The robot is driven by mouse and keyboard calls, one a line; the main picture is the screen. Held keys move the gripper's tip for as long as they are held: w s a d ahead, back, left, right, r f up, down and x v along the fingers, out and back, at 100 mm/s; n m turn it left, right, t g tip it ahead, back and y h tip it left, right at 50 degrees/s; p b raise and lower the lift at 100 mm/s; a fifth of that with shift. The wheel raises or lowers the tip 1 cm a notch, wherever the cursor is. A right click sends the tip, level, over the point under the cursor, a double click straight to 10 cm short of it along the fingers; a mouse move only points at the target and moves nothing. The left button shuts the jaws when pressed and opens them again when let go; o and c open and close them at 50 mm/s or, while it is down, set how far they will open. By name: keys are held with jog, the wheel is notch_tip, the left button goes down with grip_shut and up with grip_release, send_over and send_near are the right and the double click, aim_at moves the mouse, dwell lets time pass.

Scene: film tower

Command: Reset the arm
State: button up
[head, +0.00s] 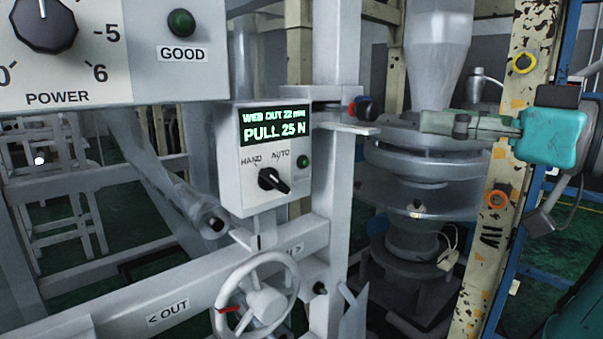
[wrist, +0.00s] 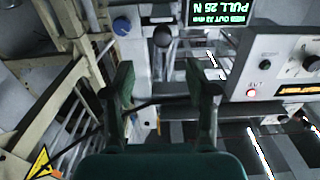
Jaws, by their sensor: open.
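My gripper (head: 428,122) reaches in from the right in the head view, at the end of my teal wrist, and points left. It is in front of the large pale machine column and to the right of a dark round knob (head: 364,108) on the white frame. The wrist view shows my gripper (wrist: 160,86) with its two dark green fingers wide apart and nothing between them. Beyond the fingers, in the upper middle of that view, is a black round knob (wrist: 162,36), with a blue round part (wrist: 122,26) to its left. A gap separates them from the fingertips.
A control box (head: 229,165) shows "WEB OUT 22 mm" and "PULL 25 N" above a HAND/AUTO selector (head: 272,180). A white handwheel (head: 262,303) stands below it. A power panel (head: 160,75) fills the upper left. A chipped cream post (head: 490,215) stands close beneath my arm.

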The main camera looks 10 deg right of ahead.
jog(key=w+d+f+m+t+h, duration=0.1)
jog(key=w+f+m+t, duration=0.2)
jog(key=f, duration=0.7)
jog(key=w+f+m+h, duration=0.1)
jog(key=w+f+m, duration=0.3)
jog(key=f, duration=0.5)
jog(key=s+f+m+h, duration=0.2)
jog(key=f+h, duration=0.1)
jog(key=f, duration=0.8)
jog(key=s+f+m+h, duration=0.3)
jog(key=f, duration=0.9)
jog(key=s+a+f+g+h, duration=0.2)
jog(key=s+a+f+h, duration=0.1)
jog(key=s+f, duration=1.3)
jog(key=s+a+n+g, duration=0.1)
jog(key=s+n, duration=0.4)
jog(key=s, duration=1.6)
jog(key=shift+s+a, duration=0.25)
jog(key=shift+a, duration=0.15)
